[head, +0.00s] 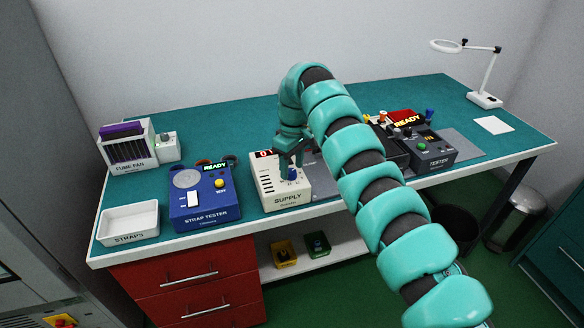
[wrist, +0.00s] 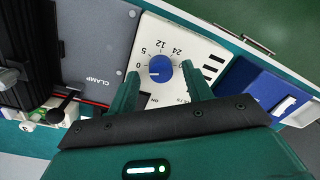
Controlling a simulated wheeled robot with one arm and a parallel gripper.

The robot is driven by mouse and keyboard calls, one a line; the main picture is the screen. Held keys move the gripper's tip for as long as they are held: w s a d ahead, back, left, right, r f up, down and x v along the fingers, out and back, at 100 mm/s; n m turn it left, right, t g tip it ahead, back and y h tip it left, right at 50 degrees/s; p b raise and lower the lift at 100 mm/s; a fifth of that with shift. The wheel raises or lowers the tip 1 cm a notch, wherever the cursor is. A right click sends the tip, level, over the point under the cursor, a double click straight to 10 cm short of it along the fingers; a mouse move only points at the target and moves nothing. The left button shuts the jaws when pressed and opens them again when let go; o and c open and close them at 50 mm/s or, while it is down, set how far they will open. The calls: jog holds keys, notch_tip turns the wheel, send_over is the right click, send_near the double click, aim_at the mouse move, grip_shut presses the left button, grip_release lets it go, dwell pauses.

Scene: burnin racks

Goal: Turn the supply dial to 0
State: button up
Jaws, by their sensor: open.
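The cream supply box (head: 284,192) stands at the front of the bench. Its blue dial (head: 292,174) also shows in the wrist view (wrist: 161,68), with 0, 5, 12 and 24 printed around it. The dial's white mark is on its left side in the wrist view, near the 0; I cannot tell whether it lines up exactly. My gripper (wrist: 161,71) is open, one finger on each side of the dial, with visible gaps. Depth between fingertips and panel is unclear.
The blue strap tester (head: 205,210) sits close left of the supply box, with a white straps tray (head: 128,224) beyond it. A clamp panel (wrist: 98,50) adjoins the box on the other side. The tester (head: 434,152) and a magnifier lamp (head: 484,99) are farther right.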

notch_tip(320, 180, up, 8)
notch_tip(320, 180, up, 7)
jog(key=p, duration=0.8)
send_over(292, 170)
jog(key=shift+w+d+r+p, duration=0.1)
jog(key=shift+d+r+p, duration=0.15)
jog(key=shift+r+p, duration=0.6)
jog(key=shift+f, duration=0.25)
